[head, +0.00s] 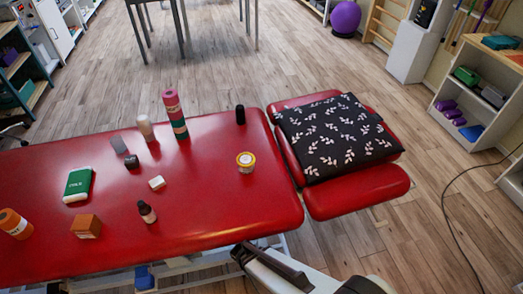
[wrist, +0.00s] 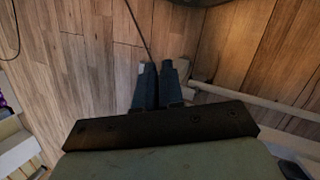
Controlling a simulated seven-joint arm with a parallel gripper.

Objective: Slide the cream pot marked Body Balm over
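A small round pot with a pale lid and yellow sides (head: 246,162) stands upright on the red treatment table (head: 215,205), near its right end; its label is too small to read. It looks like the Body Balm pot. My gripper (head: 243,253) is at the table's front edge, below the pot in the head view and clearly apart from it. In the wrist view the two dark fingers (wrist: 159,72) lie side by side, shut, with nothing between them. The wrist view shows only floor and part of a frame beyond them, no pot.
A black cylinder (head: 240,114) stands behind the pot. A patterned black cloth (head: 335,135) covers the headrest on the right. The table around the pot is clear.

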